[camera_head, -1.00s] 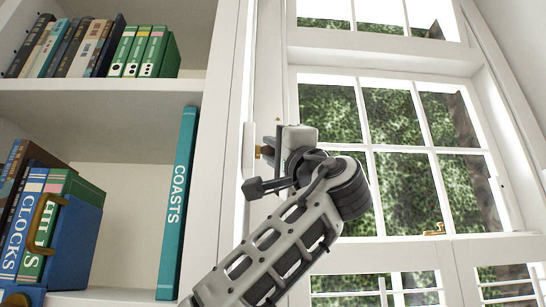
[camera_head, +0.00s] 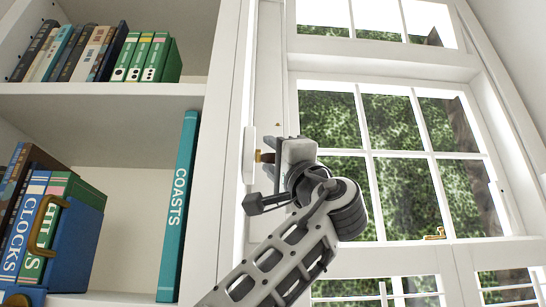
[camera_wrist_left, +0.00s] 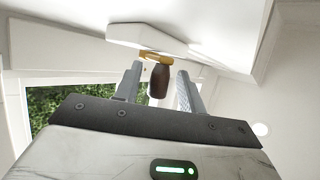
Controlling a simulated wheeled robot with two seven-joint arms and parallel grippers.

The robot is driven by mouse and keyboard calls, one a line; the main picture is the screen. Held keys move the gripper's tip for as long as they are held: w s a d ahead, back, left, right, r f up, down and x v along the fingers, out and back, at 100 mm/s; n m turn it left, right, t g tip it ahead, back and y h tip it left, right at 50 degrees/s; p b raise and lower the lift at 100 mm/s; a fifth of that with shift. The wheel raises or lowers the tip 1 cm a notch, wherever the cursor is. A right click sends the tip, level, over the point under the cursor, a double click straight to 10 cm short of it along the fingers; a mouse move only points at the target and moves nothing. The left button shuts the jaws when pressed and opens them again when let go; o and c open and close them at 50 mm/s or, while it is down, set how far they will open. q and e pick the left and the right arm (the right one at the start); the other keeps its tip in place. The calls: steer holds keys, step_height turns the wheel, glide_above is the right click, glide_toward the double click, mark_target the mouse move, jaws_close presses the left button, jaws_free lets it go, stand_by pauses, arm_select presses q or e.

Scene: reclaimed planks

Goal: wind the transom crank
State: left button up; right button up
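The transom crank is a white housing (camera_head: 249,153) on the window's left jamb. It has a short brass arm (camera_head: 258,156) and a dark brown knob (camera_wrist_left: 159,82). My left gripper (camera_head: 272,154) is at the crank in the head view, and its body partly hides the knob there. In the left wrist view, the two grey fingers of my left gripper (camera_wrist_left: 160,73) stand on either side of the knob. Narrow gaps show beside the knob, so the fingers look open around it. My right gripper is in neither view.
A white bookcase (camera_head: 105,100) with several books stands left of the window. A teal book (camera_head: 178,205) stands near its right edge. The transom pane (camera_head: 375,15) is above the main window (camera_head: 400,160). A brass latch (camera_head: 435,233) sits on the lower sash.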

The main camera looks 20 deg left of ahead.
arm_select(q)
steer(key=b+v, duration=0.6)
steer(key=v, duration=1)
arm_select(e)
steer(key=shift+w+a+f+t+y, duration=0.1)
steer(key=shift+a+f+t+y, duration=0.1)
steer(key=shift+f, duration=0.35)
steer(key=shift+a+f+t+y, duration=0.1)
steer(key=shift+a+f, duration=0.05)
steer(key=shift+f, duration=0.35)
arm_select(q)
steer(key=shift+r, duration=0.1)
